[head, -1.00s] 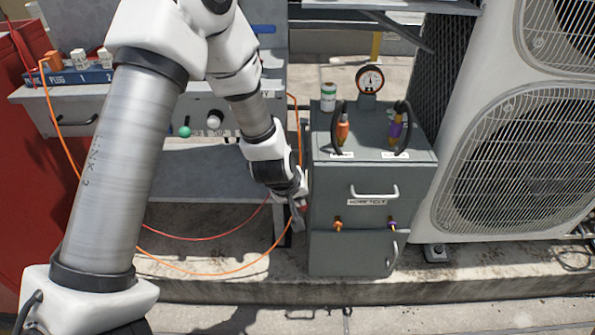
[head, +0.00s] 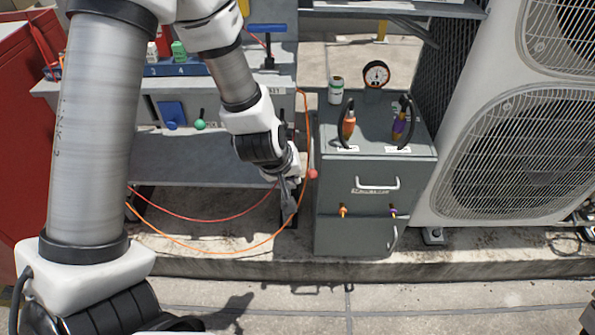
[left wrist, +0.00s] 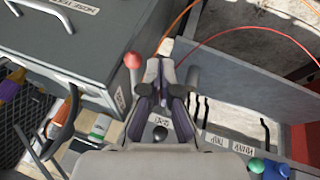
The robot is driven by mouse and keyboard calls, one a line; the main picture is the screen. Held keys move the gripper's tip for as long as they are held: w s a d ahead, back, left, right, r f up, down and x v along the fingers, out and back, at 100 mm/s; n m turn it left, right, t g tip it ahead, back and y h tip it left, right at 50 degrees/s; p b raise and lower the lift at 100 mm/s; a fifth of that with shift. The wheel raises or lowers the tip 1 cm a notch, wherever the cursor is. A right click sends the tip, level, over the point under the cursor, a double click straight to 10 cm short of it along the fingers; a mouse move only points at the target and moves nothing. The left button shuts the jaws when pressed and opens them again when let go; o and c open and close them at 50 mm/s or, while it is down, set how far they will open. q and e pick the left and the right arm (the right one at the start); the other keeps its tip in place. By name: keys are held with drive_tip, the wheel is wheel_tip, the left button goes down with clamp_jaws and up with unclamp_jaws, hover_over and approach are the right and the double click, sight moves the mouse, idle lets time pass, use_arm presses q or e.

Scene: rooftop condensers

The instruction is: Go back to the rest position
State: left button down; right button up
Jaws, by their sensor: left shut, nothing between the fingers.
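My left gripper (head: 289,207) is shut and empty. It points down in front of the gap between the bench and the grey cabinet (head: 335,235). A red ball knob (head: 313,174) at the cabinet's left side is just right of the gripper in the picture. In the left wrist view, the closed fingers (left wrist: 165,72) have nothing between them, and the red knob (left wrist: 132,60) is beside them, apart from the tips. My right gripper is not in view.
The bench (head: 200,172) stands left, with a green knob (head: 199,124). A gauge (head: 376,75) and a small can (head: 335,90) stand on the cabinet. Orange and red hoses hang low below the bench. A large condenser unit (head: 475,205) stands right. Paving in front is clear.

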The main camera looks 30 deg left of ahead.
use_arm(q)
drive_tip(key=shift+s+r, duration=0.2)
idle(0.4)
drive_tip(key=s+d+f+m+g, duration=0.2)
drive_tip(key=s+f+m+g, duration=0.15)
drive_tip(key=s+f, duration=0.8)
drive_tip(key=s+d+f+m+g, duration=0.2)
drive_tip(key=s+f+m+g, duration=0.15)
drive_tip(key=s+f, duration=0.8)
wheel_tip(320, 180, up, 20)
drive_tip(key=w+m+t+p, duration=0.1)
drive_tip(key=w+p, duration=0.1)
drive_tip(key=p, duration=1.8)
drive_tip(key=shift+w+a+r+t, duration=0.15)
drive_tip(key=shift+a+r+t, duration=0.05)
drive_tip(key=shift+t, duration=0.1)
